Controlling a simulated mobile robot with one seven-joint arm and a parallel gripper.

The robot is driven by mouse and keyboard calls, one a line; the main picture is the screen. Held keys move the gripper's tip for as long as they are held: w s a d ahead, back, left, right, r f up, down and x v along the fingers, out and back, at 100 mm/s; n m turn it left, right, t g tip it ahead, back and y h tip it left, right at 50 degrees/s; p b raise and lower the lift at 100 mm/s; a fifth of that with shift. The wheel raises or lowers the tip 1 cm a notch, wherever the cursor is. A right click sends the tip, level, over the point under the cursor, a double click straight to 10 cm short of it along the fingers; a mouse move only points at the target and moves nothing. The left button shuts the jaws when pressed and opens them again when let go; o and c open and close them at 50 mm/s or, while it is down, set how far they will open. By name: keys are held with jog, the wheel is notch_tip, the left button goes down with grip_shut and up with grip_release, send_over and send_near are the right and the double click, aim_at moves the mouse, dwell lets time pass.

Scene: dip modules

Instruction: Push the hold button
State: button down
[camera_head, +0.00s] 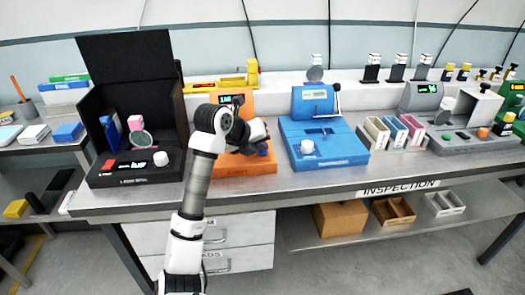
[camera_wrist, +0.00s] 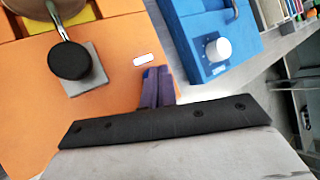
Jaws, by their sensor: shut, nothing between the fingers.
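The orange module (camera_head: 235,191) stands on the bench, partly hidden behind my arm. In the wrist view its orange top (camera_wrist: 115,120) fills the left side. A small white label (camera_wrist: 147,59) lies on it just beyond my fingertips. My gripper (camera_wrist: 157,72) is shut and empty, its fingers over the orange top beside this label. In the head view my gripper (camera_head: 265,150) is small, at the module's right front. A hold button cannot be made out; the fingers may cover one. I cannot tell whether the fingertips touch the surface.
A black round knob on a metal lever (camera_wrist: 70,60) stands left of my fingers. The blue module (camera_head: 322,142) with a white knob (camera_head: 307,147) is close on the right. A black module (camera_head: 135,172) with a raised lid is on the left. Colored bins (camera_head: 376,134) stand further right.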

aim_at(260, 154)
jog(key=shift+r, duration=0.4)
jog(key=shift+r+p, duration=2.1)
jog(key=shift+r, duration=0.95)
jog(key=shift+a+f, duration=0.1)
